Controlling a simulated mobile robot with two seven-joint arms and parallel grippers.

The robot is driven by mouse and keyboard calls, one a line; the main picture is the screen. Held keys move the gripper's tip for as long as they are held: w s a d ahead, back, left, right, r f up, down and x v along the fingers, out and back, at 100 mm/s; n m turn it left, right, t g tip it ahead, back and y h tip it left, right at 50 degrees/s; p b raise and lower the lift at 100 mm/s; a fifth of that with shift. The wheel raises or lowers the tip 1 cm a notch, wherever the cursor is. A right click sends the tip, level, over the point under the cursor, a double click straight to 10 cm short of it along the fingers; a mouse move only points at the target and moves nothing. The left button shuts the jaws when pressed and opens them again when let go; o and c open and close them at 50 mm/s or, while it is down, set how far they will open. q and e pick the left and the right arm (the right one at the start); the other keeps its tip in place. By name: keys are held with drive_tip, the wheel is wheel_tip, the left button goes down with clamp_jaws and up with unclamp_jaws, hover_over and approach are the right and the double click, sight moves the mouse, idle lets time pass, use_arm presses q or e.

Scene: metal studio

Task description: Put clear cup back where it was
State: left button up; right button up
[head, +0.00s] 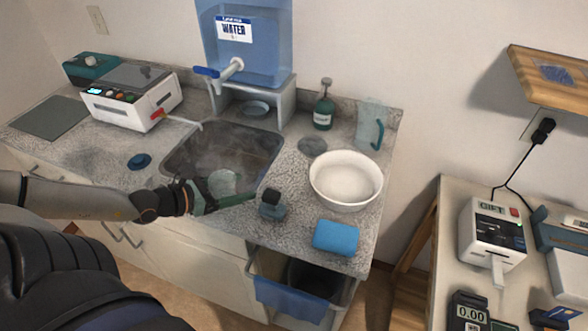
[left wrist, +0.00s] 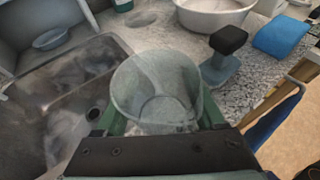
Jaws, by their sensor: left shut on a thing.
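The clear cup (head: 223,181) is in my left gripper (head: 228,193), over the front right part of the sink (head: 180,158). In the left wrist view the cup (left wrist: 155,85) stands between the green fingers (left wrist: 157,118), its open rim toward the camera. I see no contents in it. The fingers are shut on its sides. My right gripper is in neither view.
A grey round disc (head: 312,146), a white bowl (head: 345,180), a clear pitcher (head: 370,122) and a soap bottle (head: 323,106) stand right of the sink. A dark-knobbed tool (head: 272,205) and a blue sponge (head: 336,238) are near the front edge. A water tank (head: 245,55) stands behind.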

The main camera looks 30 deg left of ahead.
sight(299, 168)
use_arm(q)
drive_tip(key=shift+w+f, duration=0.25)
drive_tip(key=shift+w, duration=0.15)
drive_tip(key=w+b, duration=0.1)
drive_tip(key=w+d+b, duration=0.1)
drive_tip(key=w+b, duration=0.2)
drive_tip(key=shift+w+d+f+b, duration=0.2)
drive_tip(key=shift+f+b, duration=0.1)
drive_tip(key=shift+b, duration=0.05)
drive_tip(key=shift+w+r, duration=0.35)
drive_tip(key=shift+w, duration=0.35)
drive_tip(key=shift+w+d+b, duration=0.45)
drive_tip(key=shift+w+d, duration=0.15)
drive_tip(key=shift+w, duration=0.45)
drive_tip(key=shift+w+d, duration=0.55)
drive_tip(key=shift+w, duration=0.85)
drive_tip(key=shift+w+d, duration=0.5)
drive_tip(key=shift+w, duration=0.95)
drive_tip(key=shift+w+d, duration=0.55)
drive_tip(key=shift+w, duration=0.85)
drive_tip(key=shift+w+d+f, duration=0.1)
drive_tip(key=shift+w+f, duration=0.05)
drive_tip(key=shift+w, duration=0.1)
drive_tip(key=shift+s+f, duration=0.1)
drive_tip(key=shift+f, duration=0.55)
drive_tip(key=shift+f, duration=0.15)
